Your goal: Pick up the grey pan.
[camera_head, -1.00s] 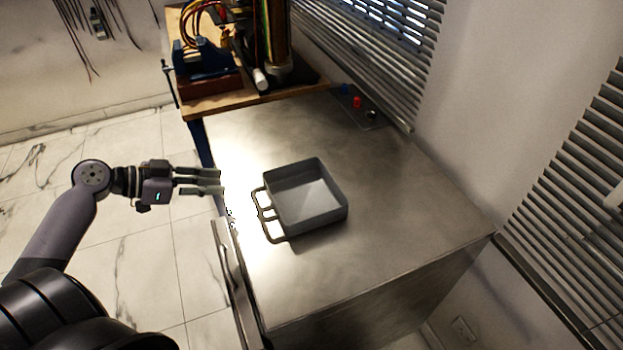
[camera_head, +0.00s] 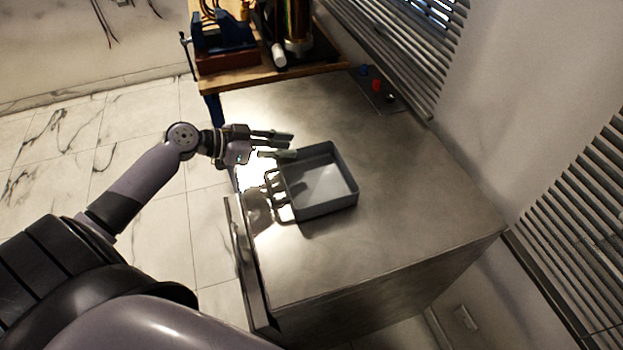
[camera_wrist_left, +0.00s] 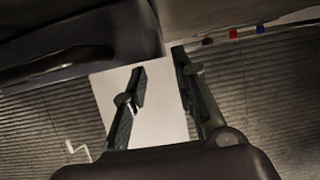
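The grey pan (camera_head: 345,202) is a square, shallow box with a looped handle (camera_head: 278,199) on its left side. It stands upright on the metal counter. My left gripper (camera_head: 287,145) is beside the pan's back left corner in the head view and looks a little above the counter. Its fingers are spread apart with nothing between them. In the left wrist view the two fingers of the left gripper (camera_wrist_left: 158,72) also show apart. A dark grey form at the top left of that view may be the pan. My right gripper is out of view.
The metal counter (camera_head: 420,215) is clear around the pan. Blue, red and black knobs (camera_head: 377,85) sit at its back edge near the blinds. A wooden bench (camera_head: 270,77) with a blue vise (camera_head: 222,35) stands behind. A rail runs along the counter's left edge.

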